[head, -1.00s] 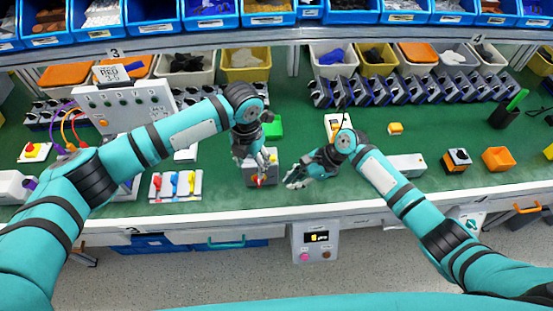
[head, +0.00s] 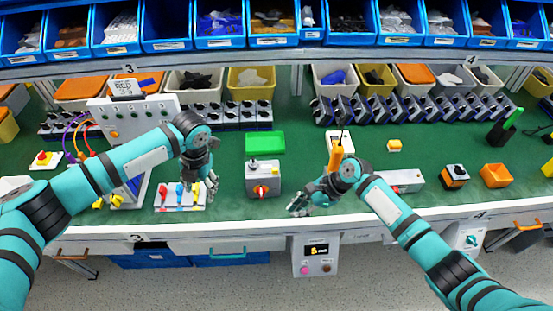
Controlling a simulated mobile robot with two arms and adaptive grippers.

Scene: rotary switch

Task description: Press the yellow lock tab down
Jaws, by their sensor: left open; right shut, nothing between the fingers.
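A grey switch box (head: 262,176) stands near the front edge of the table, left of centre. A red rotary knob (head: 261,191) sits on its front face. The yellow lock tab is too small to make out for certain at the knob. My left gripper (head: 211,192) is open and empty, to the left of the box and apart from it, beside a panel of coloured levers. My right gripper (head: 297,208) is shut and empty, to the right of the box, low near the table's front edge, and apart from the box.
The lever panel (head: 158,203) lies beside my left gripper. A green tray (head: 265,142) sits behind the box. A white device with an orange part (head: 336,155) stands behind my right gripper. The green table (head: 430,150) has free room at the right.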

